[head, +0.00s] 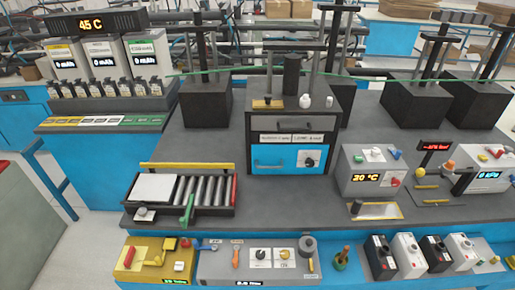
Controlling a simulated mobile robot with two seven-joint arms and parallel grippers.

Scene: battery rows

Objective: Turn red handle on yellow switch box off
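The yellow switch box (140,272) sits at the front left of the bench, low in the head view. A red handle (128,257) lies slanted on the left part of its top. Yellow lever-like parts (155,260) stand on the right part of the top, and a small lit green display (175,281) is on its front. I cannot tell from this view which position the red handle is in. Neither of my grippers shows in the head view.
A grey panel box (222,265) with knobs stands right of the yellow box. Behind is a roller conveyor (205,191) with a pale plate. A black and blue drawer cabinet (290,160) stands mid-bench. Several black and white units (408,250) stand at front right.

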